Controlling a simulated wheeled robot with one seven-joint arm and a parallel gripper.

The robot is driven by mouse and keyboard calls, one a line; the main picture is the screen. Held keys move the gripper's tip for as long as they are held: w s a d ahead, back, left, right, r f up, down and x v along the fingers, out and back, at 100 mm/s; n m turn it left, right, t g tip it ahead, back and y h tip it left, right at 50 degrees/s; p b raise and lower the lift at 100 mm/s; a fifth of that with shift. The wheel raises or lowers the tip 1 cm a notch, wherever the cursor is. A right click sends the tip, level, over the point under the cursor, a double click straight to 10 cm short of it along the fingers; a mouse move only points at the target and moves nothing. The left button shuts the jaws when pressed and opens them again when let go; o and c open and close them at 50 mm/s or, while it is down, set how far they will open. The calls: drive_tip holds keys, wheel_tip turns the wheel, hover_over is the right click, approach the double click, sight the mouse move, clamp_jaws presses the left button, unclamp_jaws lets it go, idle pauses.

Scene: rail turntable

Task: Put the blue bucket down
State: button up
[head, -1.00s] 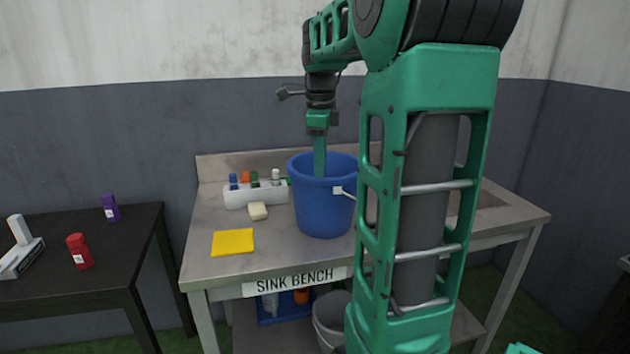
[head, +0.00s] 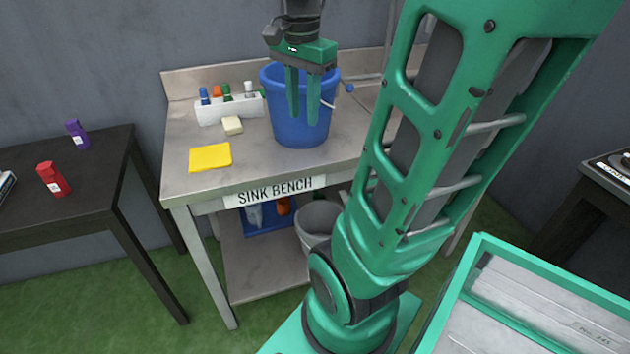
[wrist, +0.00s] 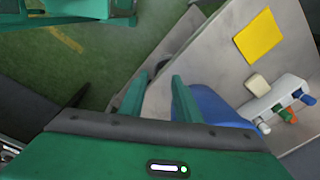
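The blue bucket (head: 298,122) stands upright on the sink bench (head: 180,130), behind its front edge. Its pale handle hangs at the right side. My gripper (head: 302,118) points down in front of the bucket in the head view, with its two green fingers apart. In the wrist view the fingers of my gripper (wrist: 160,82) are spread with nothing between them, and the blue bucket (wrist: 212,108) is beside the right finger, partly hidden by my gripper. I cannot tell whether that finger touches the bucket.
A white caddy with several bottles (head: 228,108), a pale soap block (head: 232,125) and a yellow cloth (head: 210,157) lie left of the bucket. A grey bucket (head: 318,220) is on the lower shelf. A dark table (head: 90,195) stands at the left.

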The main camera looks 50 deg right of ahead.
drive_tip(key=s+a+f+n, duration=0.8)
drive_tip(key=s+f+n, duration=0.2)
drive_tip(key=s+n, duration=0.1)
drive_tip(key=shift+f+y, duration=0.25)
drive_tip(key=shift+y, duration=0.15)
drive_tip(key=shift+w+g, duration=0.1)
drive_tip(key=shift+g, duration=0.2)
